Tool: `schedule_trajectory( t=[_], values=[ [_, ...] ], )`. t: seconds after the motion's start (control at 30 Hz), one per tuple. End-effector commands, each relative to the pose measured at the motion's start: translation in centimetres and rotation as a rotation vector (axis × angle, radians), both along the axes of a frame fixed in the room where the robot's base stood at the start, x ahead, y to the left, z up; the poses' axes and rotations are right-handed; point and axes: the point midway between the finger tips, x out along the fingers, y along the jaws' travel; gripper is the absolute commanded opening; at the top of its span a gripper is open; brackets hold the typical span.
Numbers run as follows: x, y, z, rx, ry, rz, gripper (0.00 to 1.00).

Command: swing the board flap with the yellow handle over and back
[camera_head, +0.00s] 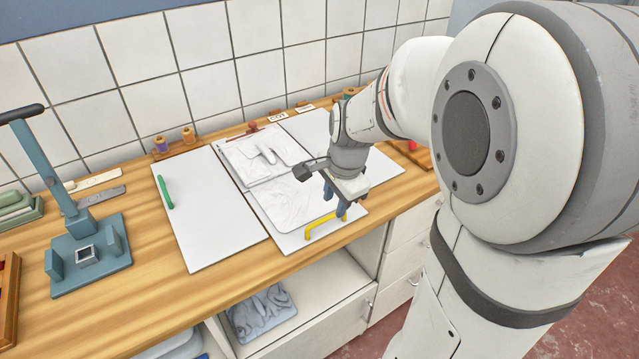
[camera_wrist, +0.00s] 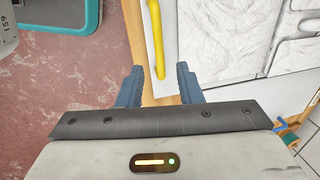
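The yellow handle (camera_head: 326,226) is a bar on the front edge of the middle board flap (camera_head: 287,240), which lies flat on the wooden counter. A pale, wrinkled sheet (camera_head: 295,205) lies on the flap. My gripper (camera_head: 335,200) points down just above the handle. In the wrist view my gripper (camera_wrist: 160,68) is open, with its two blue fingers apart. The near end of the yellow handle (camera_wrist: 156,38) appears between the fingertips. No finger visibly touches it, and its depth relative to the fingers is unclear. My arm hides part of the board's right side.
A white panel (camera_head: 205,220) with a green handle (camera_head: 164,192) lies left of the flap. A blue-grey press (camera_head: 85,255) with a raised lever stands at far left. Thread spools (camera_head: 188,135) stand by the tiled wall. An open shelf (camera_head: 300,315) is below the counter.

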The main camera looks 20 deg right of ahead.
Motion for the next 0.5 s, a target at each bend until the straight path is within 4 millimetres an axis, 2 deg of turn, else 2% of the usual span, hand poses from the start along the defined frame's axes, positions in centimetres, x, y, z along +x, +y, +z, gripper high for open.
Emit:
schedule_trajectory(
  t=[0.03, 0.2, 0.5],
  values=[
    [0.1, 0.1, -1.0, 0.0, 0.005, 0.001, 0.33],
    [0.5, 0.2, -2.9, 0.0, 0.003, 0.002, 0.33],
    [0.7, 0.3, -3.6, -0.001, 0.0, 0.004, 0.33]
  ],
)
